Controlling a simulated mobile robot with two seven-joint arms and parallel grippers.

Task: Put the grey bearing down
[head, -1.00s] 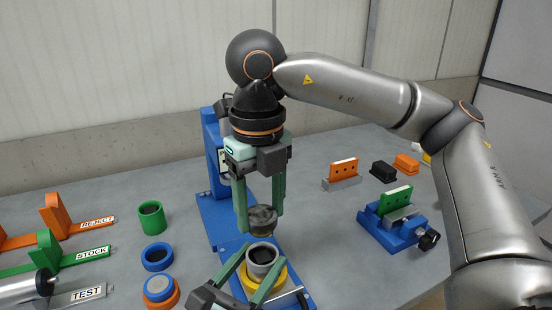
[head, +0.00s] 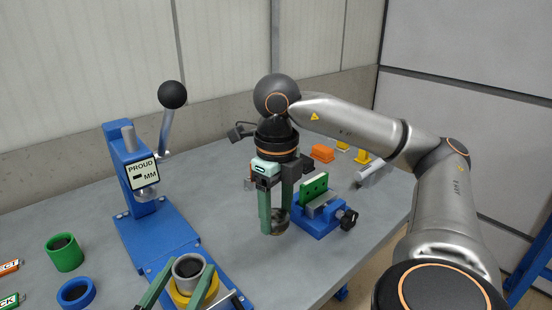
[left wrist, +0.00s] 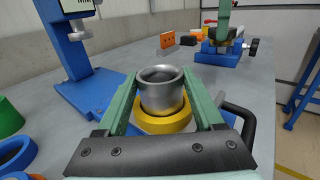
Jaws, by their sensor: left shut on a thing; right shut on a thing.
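My right gripper (head: 276,220) points down and is shut on a small round grey metallic piece (head: 280,228), which looks like the grey bearing. The fingers partly hide it. It is low near the table, just left of the blue vise (head: 320,222); I cannot tell whether it touches the table. My left gripper (head: 187,270) is shut on a grey cup-shaped sleeve (head: 188,266), one finger on each side. The sleeve stands upright in a yellow ring (left wrist: 165,122) at the near end of the blue press (head: 155,235).
The press carries a PROUD MM display (head: 143,175) and a raised black-knobbed lever (head: 173,95). The vise holds a green block (head: 314,188). Green (head: 64,252) and blue (head: 76,293) rings stand at left. Orange blocks (head: 322,153) lie behind. The table between press and vise is clear.

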